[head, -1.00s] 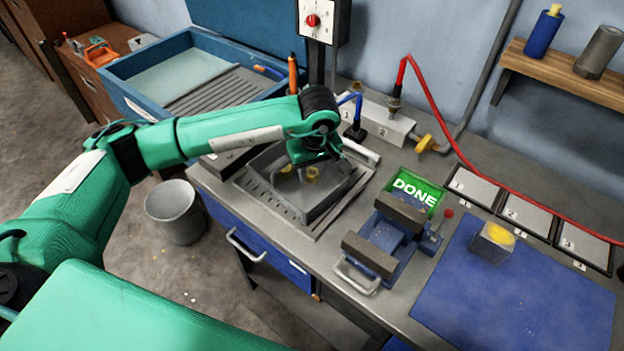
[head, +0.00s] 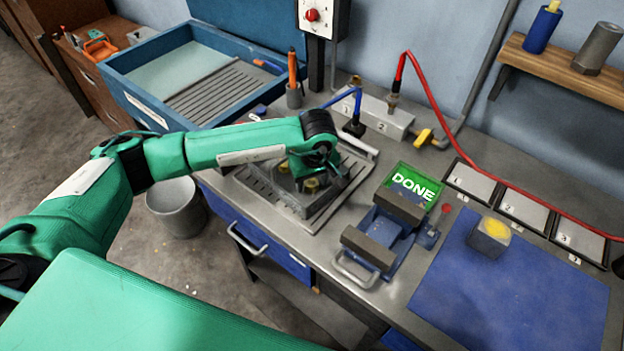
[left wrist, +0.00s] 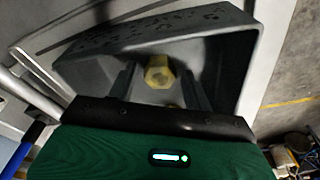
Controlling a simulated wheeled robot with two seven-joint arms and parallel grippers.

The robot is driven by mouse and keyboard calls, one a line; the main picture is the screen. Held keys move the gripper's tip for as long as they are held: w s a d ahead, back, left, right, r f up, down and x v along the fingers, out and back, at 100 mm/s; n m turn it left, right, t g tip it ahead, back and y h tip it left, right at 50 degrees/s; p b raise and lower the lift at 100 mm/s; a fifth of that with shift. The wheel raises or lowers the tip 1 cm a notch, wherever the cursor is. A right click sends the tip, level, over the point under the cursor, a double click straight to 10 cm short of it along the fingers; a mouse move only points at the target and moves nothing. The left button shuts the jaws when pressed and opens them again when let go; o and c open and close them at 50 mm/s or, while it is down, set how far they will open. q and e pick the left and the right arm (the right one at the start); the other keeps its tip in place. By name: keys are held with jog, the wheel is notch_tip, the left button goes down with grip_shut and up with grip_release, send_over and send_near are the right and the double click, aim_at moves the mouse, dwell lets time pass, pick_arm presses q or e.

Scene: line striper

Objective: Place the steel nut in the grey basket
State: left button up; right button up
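The grey basket (head: 318,212) stands on the workbench, left of the vise. My left gripper (head: 312,176) points down into it. In the left wrist view the basket (left wrist: 222,62) surrounds my two fingers (left wrist: 158,85), which are apart. A yellowish, six-sided nut-like piece (left wrist: 158,74) shows between them, with gaps on both sides. I cannot make out a plainly steel-coloured nut in the basket. My right gripper is not in view.
A blue vise (head: 388,238) stands right of the basket, before a green DONE sign (head: 413,184). A grey block with a yellow top (head: 490,237) sits on a blue mat (head: 520,290). A blue bin (head: 125,95) lies behind my left arm. A red hose (head: 440,120) crosses the back.

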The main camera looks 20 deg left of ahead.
pick_arm(q)
jog(key=shift+o, duration=0.3)
jog(key=shift+r, duration=0.1)
jog(key=shift+r+p, duration=0.15)
jog(key=shift+p, duration=0.15)
notch_tip(320, 180, up, 12)
jog(key=s+d+b, duration=0.1)
jog(key=b, duration=0.2)
jog(key=shift+s, duration=0.2)
jog(key=shift+d+f, duration=0.1)
jog(key=shift+f, duration=0.15)
